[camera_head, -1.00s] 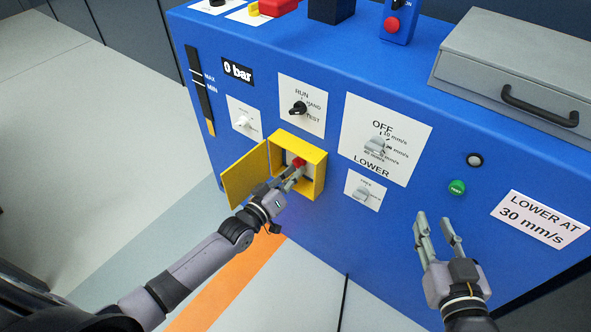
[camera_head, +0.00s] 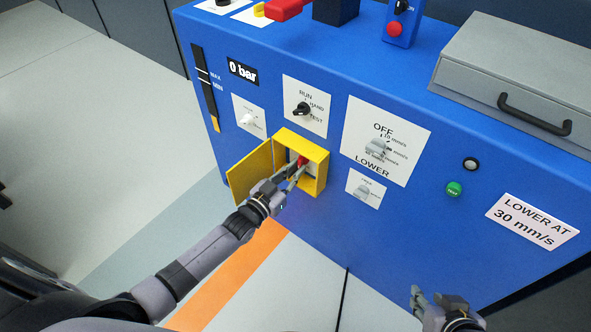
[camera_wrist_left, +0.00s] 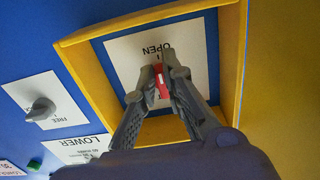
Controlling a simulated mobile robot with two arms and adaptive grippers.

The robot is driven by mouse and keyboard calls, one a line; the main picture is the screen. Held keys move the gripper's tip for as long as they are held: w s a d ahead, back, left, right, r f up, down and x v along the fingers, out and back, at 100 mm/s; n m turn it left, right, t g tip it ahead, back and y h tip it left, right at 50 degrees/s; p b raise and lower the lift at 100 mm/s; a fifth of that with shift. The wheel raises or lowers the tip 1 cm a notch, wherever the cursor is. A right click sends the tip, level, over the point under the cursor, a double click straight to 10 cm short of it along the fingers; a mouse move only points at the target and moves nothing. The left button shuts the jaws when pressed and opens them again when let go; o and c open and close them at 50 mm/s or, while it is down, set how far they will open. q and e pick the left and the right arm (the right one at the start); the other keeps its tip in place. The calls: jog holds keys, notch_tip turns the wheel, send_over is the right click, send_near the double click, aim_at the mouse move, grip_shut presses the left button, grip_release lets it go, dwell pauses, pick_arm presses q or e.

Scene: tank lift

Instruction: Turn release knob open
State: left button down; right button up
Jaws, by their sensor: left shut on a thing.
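The red release knob (camera_head: 302,160) sits inside a yellow box (camera_head: 316,176) on the blue panel, and the box's door stands open to the left. My left gripper (camera_head: 296,172) reaches into the box and is shut on the knob. In the left wrist view the red knob (camera_wrist_left: 161,82) is between the two fingertips, in front of a white plate (camera_wrist_left: 190,48) marked OPEN. The knob's exact angle is partly hidden by the fingers. My right gripper (camera_head: 428,298) is low at the right, away from the panel's controls, with its fingers apart and nothing seen between them.
The yellow door (camera_head: 250,172) stands close beside my left wrist. Other knobs sit nearby, including the RUN selector (camera_head: 301,109) and the LOWER selector (camera_head: 376,147). A green button (camera_head: 454,189) is further right. A grey case (camera_head: 520,75) rests on top of the panel.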

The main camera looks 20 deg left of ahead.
pick_arm(q)
jog(key=shift+f, duration=0.1)
dwell(0.3)
jog(key=c, duration=1.7)
grip_release()
jog(key=shift+s, duration=0.1)
jog(key=v, duration=1.1)
jog(key=shift+s+a, duration=0.15)
jog(key=shift+s, duration=0.25)
